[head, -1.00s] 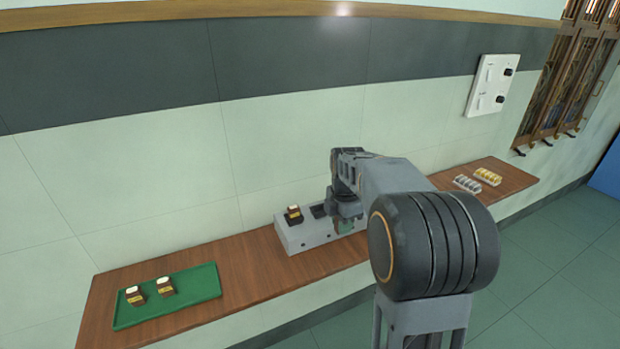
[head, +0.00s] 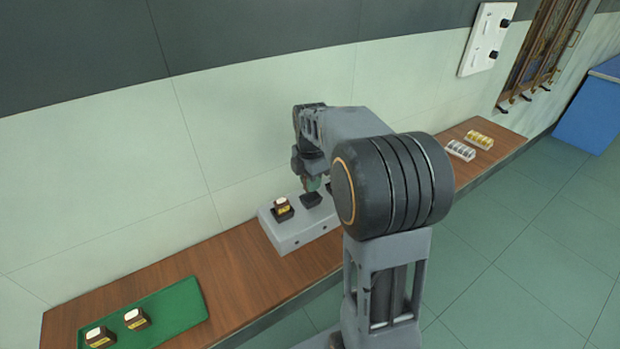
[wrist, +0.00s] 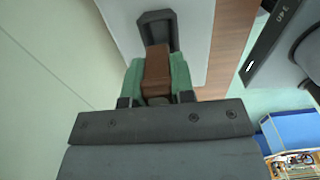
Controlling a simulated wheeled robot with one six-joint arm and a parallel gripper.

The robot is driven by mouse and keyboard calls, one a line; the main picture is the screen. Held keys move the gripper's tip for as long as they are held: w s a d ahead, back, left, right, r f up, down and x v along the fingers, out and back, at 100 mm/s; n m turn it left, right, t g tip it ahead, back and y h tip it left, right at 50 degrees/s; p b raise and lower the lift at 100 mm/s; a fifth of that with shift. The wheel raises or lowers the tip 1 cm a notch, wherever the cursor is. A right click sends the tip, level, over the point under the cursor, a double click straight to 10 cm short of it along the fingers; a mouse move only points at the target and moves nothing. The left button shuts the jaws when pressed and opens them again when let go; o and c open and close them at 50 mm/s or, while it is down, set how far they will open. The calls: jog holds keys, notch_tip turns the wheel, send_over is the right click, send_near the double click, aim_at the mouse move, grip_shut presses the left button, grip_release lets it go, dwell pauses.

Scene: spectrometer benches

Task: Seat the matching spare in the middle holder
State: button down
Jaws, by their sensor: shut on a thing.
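The pale grey holder block (head: 290,238) stands on the wooden bench. The middle holder (head: 311,200) is dark and looks empty. The right end of the block is hidden behind my arm. My gripper (head: 315,184) is just behind and above the middle holder. In the wrist view its green fingers are shut on a brown piece (wrist: 157,70). A dark holder (wrist: 157,28) shows just beyond that piece; I cannot tell whether they touch.
A green tray (head: 165,312) at the bench's left holds two brown pieces with white tops (head: 137,318). Clear and yellow small racks (head: 460,150) stand at the far right end. The wooden bench (head: 235,280) is bare between tray and block. The wall is close behind.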

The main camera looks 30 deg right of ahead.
jog(key=shift+f+b, duration=1.4)
jog(key=shift+f, duration=0.65)
jog(key=shift+d, duration=0.15)
jog(key=shift+r+p, duration=0.25)
jog(key=shift+p, duration=0.25)
jog(key=shift+r+p, duration=0.5)
jog(key=shift+r, duration=0.1)
dwell(0.5)
jog(key=shift+f+b, duration=0.5)
jog(key=shift+f, duration=0.35)
dwell(0.4)
jog(key=shift+r, duration=0.3)
jog(key=shift+r+p, duration=0.55)
jog(key=shift+p, duration=0.2)
